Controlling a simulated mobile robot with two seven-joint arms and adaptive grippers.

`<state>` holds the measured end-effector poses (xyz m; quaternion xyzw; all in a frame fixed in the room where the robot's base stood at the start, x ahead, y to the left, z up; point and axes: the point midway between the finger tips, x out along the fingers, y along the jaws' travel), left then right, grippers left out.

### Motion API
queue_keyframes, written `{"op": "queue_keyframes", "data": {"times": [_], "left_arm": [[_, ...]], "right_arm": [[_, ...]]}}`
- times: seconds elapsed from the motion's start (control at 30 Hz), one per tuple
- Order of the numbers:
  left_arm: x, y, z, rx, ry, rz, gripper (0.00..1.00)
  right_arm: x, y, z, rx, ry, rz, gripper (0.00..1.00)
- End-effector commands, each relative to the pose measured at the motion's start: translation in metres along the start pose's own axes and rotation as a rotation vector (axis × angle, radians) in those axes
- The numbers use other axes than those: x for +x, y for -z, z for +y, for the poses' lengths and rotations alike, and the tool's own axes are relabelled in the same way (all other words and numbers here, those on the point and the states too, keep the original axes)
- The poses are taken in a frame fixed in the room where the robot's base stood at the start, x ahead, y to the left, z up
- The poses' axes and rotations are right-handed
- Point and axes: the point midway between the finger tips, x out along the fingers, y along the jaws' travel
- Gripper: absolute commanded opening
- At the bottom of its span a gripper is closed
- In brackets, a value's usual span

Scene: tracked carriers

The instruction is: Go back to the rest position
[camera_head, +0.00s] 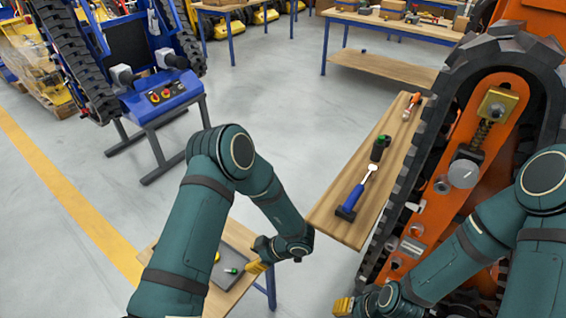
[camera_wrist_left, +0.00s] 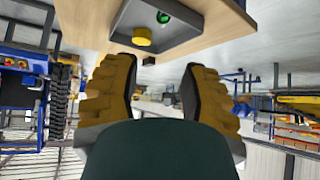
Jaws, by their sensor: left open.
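My left gripper (camera_head: 258,268) hangs low in the head view beside the small wooden table (camera_head: 236,232), near a grey tray (camera_head: 243,246) on it. In the left wrist view its two yellow ridged fingers are spread apart, with nothing between them (camera_wrist_left: 157,95). My right gripper (camera_head: 343,306) shows only as a bit of yellow finger at the bottom edge, in front of the orange tracked carrier (camera_head: 510,130). Whether its fingers are apart is not visible.
A wooden shelf (camera_head: 340,228) along the track holds a blue-handled tool (camera_head: 355,192), a black-green item (camera_head: 380,148) and an orange-handled tool (camera_head: 412,104). The tray holds a yellow round part (camera_wrist_left: 142,36) and a green one (camera_wrist_left: 163,17). Grey floor (camera_head: 290,120) lies open.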

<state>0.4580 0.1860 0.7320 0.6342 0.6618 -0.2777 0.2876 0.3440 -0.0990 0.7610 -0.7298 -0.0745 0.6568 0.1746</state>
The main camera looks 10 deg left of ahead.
Motion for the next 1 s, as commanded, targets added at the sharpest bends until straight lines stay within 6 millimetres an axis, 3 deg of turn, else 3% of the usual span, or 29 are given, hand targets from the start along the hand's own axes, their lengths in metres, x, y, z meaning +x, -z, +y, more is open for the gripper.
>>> {"op": "queue_keyframes", "data": {"times": [0.27,0.43,0.57,0.77,1.0], "left_arm": [[0.003,0.001,0.010,0.060,-0.098,-0.049,0.43],[0.000,-0.005,0.023,0.236,-0.314,-0.187,0.43],[-0.011,-0.017,0.020,0.415,-0.476,-0.314,0.43],[-0.037,-0.034,-0.015,0.731,-0.678,-0.517,0.43],[-0.066,-0.042,-0.084,1.096,-0.832,-0.721,0.43]], "right_arm": [[0.000,0.000,0.000,0.000,0.000,0.000,0.47],[0.000,0.000,0.000,0.000,0.000,0.000,0.47],[0.000,0.000,0.000,0.000,0.000,0.000,0.47],[0.000,0.000,0.000,0.000,0.000,0.000,0.47],[0.000,0.000,0.000,0.000,0.000,0.000,0.47]]}}
